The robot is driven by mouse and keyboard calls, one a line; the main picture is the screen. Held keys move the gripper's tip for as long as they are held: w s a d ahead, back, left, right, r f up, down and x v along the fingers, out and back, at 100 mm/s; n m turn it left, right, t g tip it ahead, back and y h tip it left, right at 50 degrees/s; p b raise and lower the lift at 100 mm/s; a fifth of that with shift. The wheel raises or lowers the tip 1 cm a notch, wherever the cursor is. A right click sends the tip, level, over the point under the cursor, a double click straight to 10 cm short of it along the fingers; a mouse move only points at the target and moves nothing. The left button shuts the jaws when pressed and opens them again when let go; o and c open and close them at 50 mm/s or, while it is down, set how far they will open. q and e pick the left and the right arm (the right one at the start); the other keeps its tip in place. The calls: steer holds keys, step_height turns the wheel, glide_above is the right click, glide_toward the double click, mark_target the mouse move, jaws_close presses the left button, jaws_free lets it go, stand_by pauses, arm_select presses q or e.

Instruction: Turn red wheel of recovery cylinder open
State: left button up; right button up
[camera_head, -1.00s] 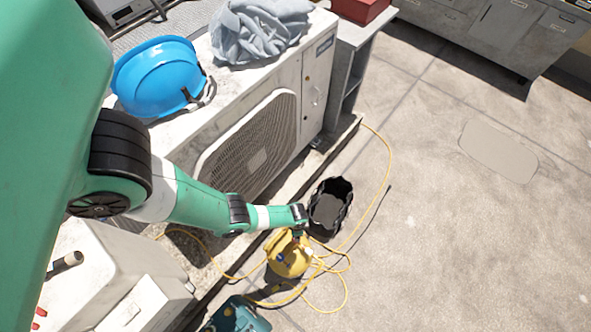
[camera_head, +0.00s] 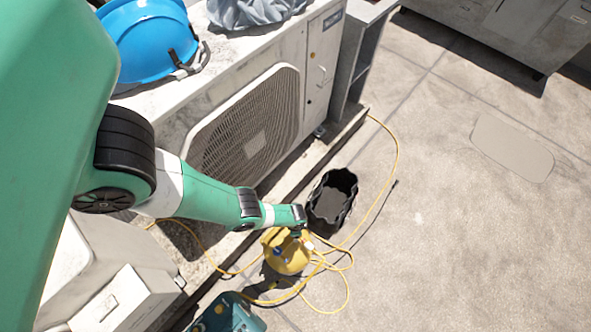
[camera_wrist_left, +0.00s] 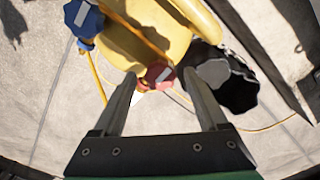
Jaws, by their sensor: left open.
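The yellow recovery cylinder (camera_head: 288,257) stands on the rooftop floor in the head view. Its yellow body (camera_wrist_left: 135,40) fills the upper middle of the left wrist view. The red wheel (camera_wrist_left: 158,75) shows in the wrist view between the fingertips of my left gripper (camera_wrist_left: 160,82). The gripper is open, and I cannot tell whether a finger touches the wheel. A blue wheel (camera_wrist_left: 82,18) lies outside the fingers, at the upper left. In the head view my left arm reaches over the cylinder, and I cannot make out the fingers there. My right gripper is not in view.
A black open bucket (camera_head: 332,199) stands close behind the cylinder. A yellow hose (camera_head: 345,285) loops on the floor around it. A teal case (camera_head: 228,315) is near the front. The condenser unit (camera_head: 245,135) carries a blue helmet (camera_head: 150,40). The floor to the right is clear.

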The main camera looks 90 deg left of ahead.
arm_select(q)
steer(key=shift+c, duration=0.2)
jaws_close()
